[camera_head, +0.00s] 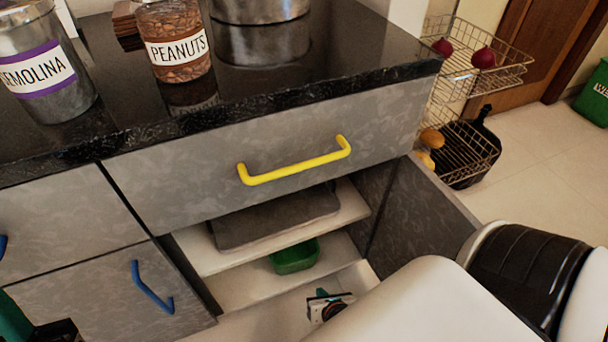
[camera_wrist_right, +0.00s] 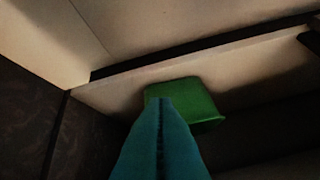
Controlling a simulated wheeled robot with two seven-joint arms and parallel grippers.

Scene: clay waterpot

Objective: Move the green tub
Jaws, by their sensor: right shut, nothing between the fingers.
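The green tub (camera_head: 295,257) stands on a pale lower shelf (camera_head: 245,286) inside the open cabinet, below a shelf with a dark flat item. The tub also shows in the right wrist view (camera_wrist_right: 187,92), just beyond the teal fingertips, which cover part of it. My right gripper (camera_head: 319,293) is inside the cabinet front, near the tub and below it in the head view. Its fingers are shut together and empty in the wrist view (camera_wrist_right: 160,110). My white right arm hides much of it. A teal and black part of my left gripper (camera_head: 16,322) shows at the lower left corner.
The cabinet's open door (camera_head: 440,200) stands at the right, beside my right arm. A drawer with a yellow handle (camera_head: 295,168) is above the opening. The black counter (camera_head: 270,85) holds semolina and peanuts jars and a pot. A wire rack (camera_head: 465,70) stands at the far right.

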